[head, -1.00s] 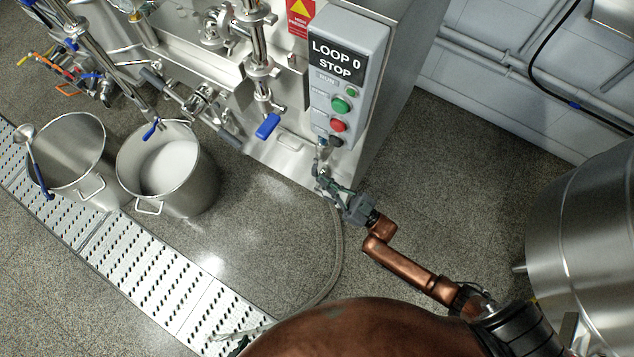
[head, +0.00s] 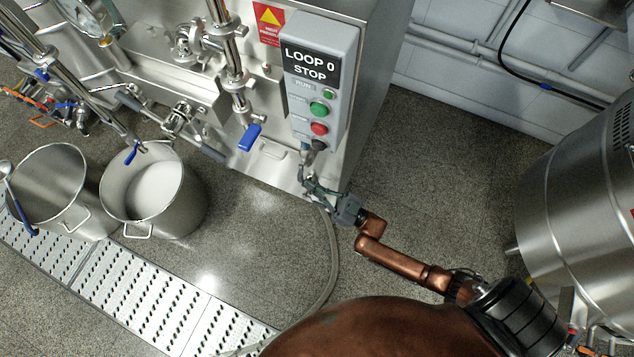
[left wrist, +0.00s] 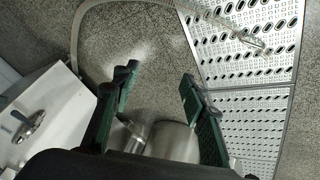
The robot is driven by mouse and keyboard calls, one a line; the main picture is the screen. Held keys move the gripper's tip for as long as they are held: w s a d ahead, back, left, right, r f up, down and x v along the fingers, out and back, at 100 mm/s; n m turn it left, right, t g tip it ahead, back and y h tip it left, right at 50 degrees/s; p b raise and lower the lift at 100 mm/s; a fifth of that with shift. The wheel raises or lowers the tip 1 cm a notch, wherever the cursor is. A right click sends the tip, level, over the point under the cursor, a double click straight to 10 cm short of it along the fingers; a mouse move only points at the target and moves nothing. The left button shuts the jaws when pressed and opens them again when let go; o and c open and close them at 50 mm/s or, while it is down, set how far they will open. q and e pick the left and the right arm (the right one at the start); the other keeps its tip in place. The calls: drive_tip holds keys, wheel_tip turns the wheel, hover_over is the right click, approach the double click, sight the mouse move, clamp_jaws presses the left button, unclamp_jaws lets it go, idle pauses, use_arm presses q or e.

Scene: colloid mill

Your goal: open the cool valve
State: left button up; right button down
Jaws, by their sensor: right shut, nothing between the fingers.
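I cannot tell which valve is the cool valve. A valve with a blue lever (head: 250,137) hangs on the vertical pipe at the machine's front. Another blue lever (head: 133,153) is above the right pot, and a cluster of small valves with orange and blue handles (head: 45,123) is at the far left. My right gripper (head: 306,165) is shut and empty just below the control box, right of the nearer blue lever and apart from it. My left gripper (left wrist: 160,84) is open and empty over the floor in the left wrist view; I cannot see it in the head view.
The control box (head: 320,80) has several buttons and a "LOOP 0 STOP" display. Two steel pots, one empty (head: 50,185) and one with white contents (head: 155,200), stand left by the perforated drain grate (head: 130,290). A hose (head: 333,260) curves over the floor. A steel tank (head: 575,200) stands right.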

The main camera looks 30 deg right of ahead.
drive_tip(key=v, duration=0.5)
drive_tip(key=shift+s+a+f, duration=0.1)
drive_tip(key=shift+a+f, duration=0.15)
drive_tip(key=shift+f, duration=0.1)
use_arm(q)
drive_tip(key=shift+w+d+f+t+b, duration=0.15)
drive_tip(key=shift+d+f+t+b, duration=0.3)
drive_tip(key=shift+f, duration=0.25)
use_arm(e)
wheel_tip(320, 180, down, 6)
drive_tip(key=s+d, duration=0.1)
drive_tip(key=shift+s+d+f, duration=0.2)
drive_tip(key=shift+s+d, duration=0.15)
